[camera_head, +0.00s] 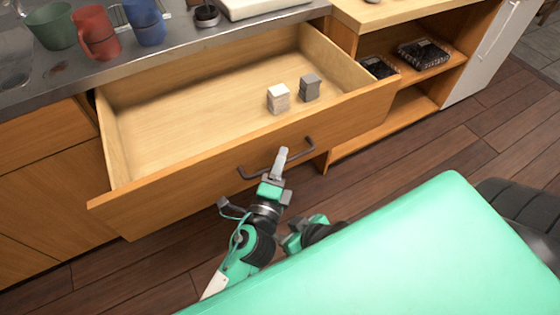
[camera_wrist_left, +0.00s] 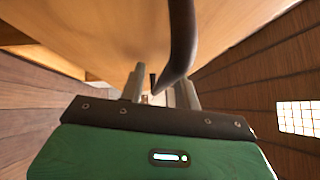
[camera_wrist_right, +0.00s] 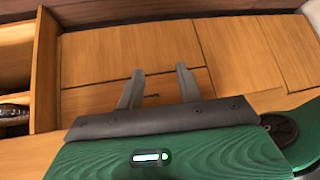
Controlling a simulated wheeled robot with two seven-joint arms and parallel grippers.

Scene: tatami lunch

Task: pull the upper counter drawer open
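The upper counter drawer (camera_head: 150,120) stands far out from the counter, its inside in plain view. Its dark bar handle (camera_head: 250,174) is on the front panel and also shows in the left wrist view (camera_wrist_left: 182,40). My left gripper (camera_head: 280,160) is at the middle of the handle, its fingers reaching past the bar toward the panel. In the left wrist view its fingers (camera_wrist_left: 162,80) are apart, with the bar running close by them; contact cannot be told. My right gripper (camera_wrist_right: 160,70) is open and empty, facing wooden cabinet fronts. It is mostly hidden in the head view.
A white box (camera_head: 278,98) and a grey box (camera_head: 310,88) stand in the drawer. Green, red (camera_head: 96,32) and blue cups are on the counter above. Open shelves (camera_head: 410,108) with dark packs (camera_head: 423,53) stand at right. Wooden floor lies in front.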

